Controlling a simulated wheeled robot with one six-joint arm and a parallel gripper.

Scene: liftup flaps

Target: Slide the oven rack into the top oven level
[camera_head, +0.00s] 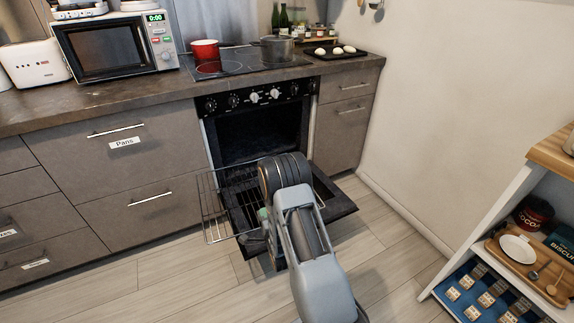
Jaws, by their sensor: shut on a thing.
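The oven (257,130) is built into the counter, and its dark cavity is exposed. Its black door (338,205) is folded down in front of it. The wire oven rack (213,205) is outside the oven, over the left part of the lowered door and reaching past its left side. My gripper (264,216) is at the rack's right part and shut on it; my arm hides much of that side. The fingertips show only in part. The levels inside the cavity are too dark to tell apart.
Drawers (128,145) flank the oven on the left, with a narrow cabinet (345,130) on the right. Pots and a hob (235,62) are above on the counter. A shelf unit (500,210) stands at the far right. Floor is free between it and the oven.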

